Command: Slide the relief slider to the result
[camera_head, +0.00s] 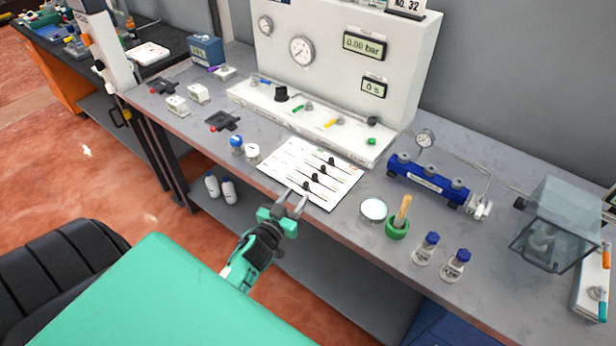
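A white slider board (284,176) lies near the front edge of the bench, with several black slider knobs on dark tracks. Its labels are too small to read, so I cannot tell which knob is the relief slider. The knob nearest the front (306,186) is close to my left gripper (295,196). That gripper reaches in from the front left at the board's front edge, its two grey fingers apart with nothing between them. I cannot tell whether a finger touches the board. My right gripper is not in view.
A white test panel (330,20) behind the board shows 0.00 bar (365,45) and 0 s (373,87). A round white dish (374,209) and a green mortar (397,228) stand right of the board. Small jars (253,152) stand to its left.

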